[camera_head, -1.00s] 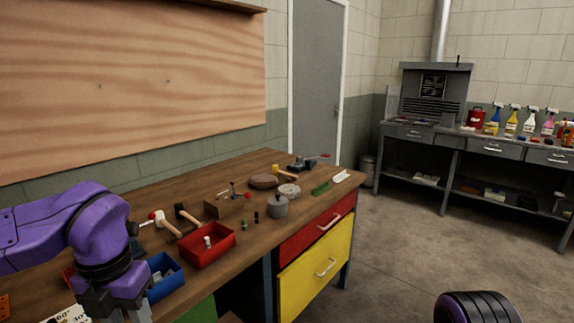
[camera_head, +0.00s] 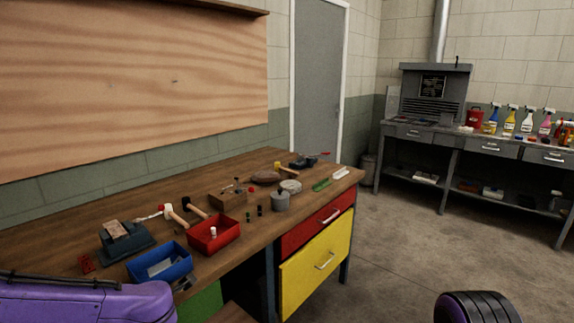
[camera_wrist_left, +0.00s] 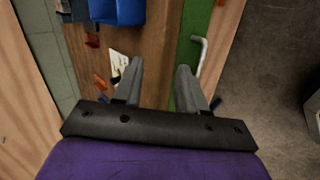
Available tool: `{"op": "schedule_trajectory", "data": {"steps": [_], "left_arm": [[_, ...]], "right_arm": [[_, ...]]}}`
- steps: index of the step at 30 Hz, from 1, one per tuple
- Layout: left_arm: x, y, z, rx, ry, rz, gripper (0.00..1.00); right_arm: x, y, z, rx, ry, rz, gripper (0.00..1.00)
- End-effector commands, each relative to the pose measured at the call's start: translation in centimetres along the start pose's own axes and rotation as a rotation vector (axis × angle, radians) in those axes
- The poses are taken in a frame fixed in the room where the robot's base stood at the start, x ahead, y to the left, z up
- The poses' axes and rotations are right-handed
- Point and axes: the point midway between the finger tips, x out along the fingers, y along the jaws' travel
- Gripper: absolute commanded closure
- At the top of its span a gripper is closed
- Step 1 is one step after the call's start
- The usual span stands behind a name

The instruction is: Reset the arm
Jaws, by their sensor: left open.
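My left arm shows as a purple link at the lower left of the head view, in front of the workbench (camera_head: 130,205). Its gripper is outside the head view. In the left wrist view my left gripper (camera_wrist_left: 157,82) has its two grey fingers apart with nothing between them. It points down at the bench's front edge, by the green drawer (camera_wrist_left: 190,50) and its handle. My right gripper is not in view; only a purple and black part of my right arm shows at the bottom right of the head view.
A blue bin (camera_head: 160,264) and a red bin (camera_head: 213,234) stand near the bench's front edge. Hammers, a pot (camera_head: 280,201) and small tools lie behind and beyond them. A yellow drawer (camera_head: 316,262) is below. Open floor lies right of the bench.

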Motion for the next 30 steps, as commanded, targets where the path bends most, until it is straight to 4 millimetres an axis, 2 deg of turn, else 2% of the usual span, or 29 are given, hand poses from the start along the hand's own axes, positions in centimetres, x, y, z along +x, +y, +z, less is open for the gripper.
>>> {"op": "schedule_trajectory", "data": {"steps": [1,2,3,5,7,9,11,12,15,18,20,30], "left_arm": [[1.9,-2.4,-0.1,0.159,-0.005,0.034,0.59],[2.8,-3.8,-0.2,0.257,-0.017,0.054,0.59],[4.2,-6.0,-0.4,0.4,-0.035,0.073,0.59],[5.9,-10.1,-1.2,0.623,-0.07,0.082,0.59],[7.3,-15.0,-2.6,0.868,-0.122,0.065,0.59],[8.1,-19.9,-4.8,1.085,-0.177,0.025,0.59],[8.3,-23.8,-7.0,1.253,-0.225,-0.024,0.59],[8.2,-26.3,-8.8,1.351,-0.253,-0.061,0.59],[7.8,-31.1,-13.2,1.54,-0.296,-0.16,0.59],[7.2,-34.0,-16.9,1.648,-0.298,-0.247,0.59],[6.9,-35.3,-18.0,1.683,-0.304,-0.28,0.59],[6.8,-35.5,-18.1,1.686,-0.306,-0.285,0.59]], "right_arm": [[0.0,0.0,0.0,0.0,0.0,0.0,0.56],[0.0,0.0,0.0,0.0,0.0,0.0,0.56],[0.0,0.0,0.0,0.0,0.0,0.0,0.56],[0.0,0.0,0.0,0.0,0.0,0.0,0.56],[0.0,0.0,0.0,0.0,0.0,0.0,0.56],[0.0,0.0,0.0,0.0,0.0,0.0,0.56],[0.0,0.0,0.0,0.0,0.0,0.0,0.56],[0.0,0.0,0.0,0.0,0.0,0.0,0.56],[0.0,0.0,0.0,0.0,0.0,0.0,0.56],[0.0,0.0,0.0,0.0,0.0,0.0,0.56],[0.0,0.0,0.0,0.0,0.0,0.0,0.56],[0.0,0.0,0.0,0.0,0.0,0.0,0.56]]}}
